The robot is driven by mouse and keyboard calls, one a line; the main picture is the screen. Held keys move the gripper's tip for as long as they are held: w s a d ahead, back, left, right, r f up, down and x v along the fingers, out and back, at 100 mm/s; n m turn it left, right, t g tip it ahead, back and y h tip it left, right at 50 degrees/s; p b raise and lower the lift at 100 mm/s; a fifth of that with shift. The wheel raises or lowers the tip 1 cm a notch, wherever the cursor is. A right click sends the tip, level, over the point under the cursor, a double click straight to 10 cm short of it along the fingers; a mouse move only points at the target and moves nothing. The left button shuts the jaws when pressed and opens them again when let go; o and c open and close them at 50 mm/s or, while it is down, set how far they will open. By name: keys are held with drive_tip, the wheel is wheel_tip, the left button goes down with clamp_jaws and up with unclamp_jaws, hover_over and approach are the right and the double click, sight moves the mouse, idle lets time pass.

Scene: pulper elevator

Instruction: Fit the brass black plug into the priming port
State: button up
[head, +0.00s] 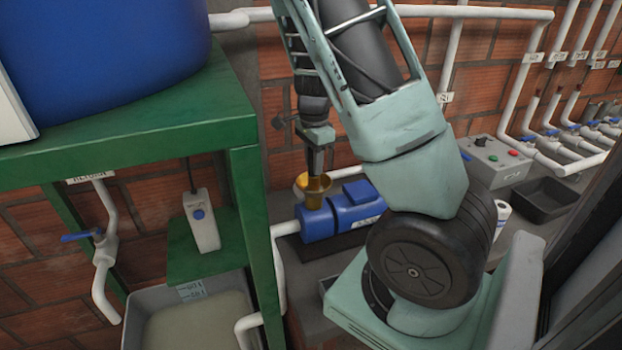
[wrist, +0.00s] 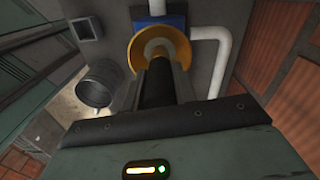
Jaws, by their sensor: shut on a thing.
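My gripper (head: 316,168) points down just above the brass funnel-shaped port (head: 312,183) on top of the blue pump (head: 340,215). In the wrist view, my gripper's fingers (wrist: 159,65) are shut on a black cylinder, which I take to be the plug (wrist: 158,85). The brass rim (wrist: 180,47) shows beyond the fingertips, nearly in line with them. The plug's lower end is hidden, so I cannot tell whether it touches or sits in the port.
A green stand (head: 245,170) with a blue tank (head: 110,50) is left of the pump. A white pipe (wrist: 224,45) runs close to the port. A control box (head: 493,160) and a black tray (head: 545,195) are at the right. My arm hides part of the bench.

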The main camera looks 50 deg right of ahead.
drive_tip(key=shift+f, duration=2.3)
drive_tip(key=shift+f, duration=0.15)
drive_tip(key=o, duration=0.7)
drive_tip(key=shift+o, duration=0.3)
wheel_tip(320, 180, up, 12)
drive_tip(key=shift+r, duration=0.2)
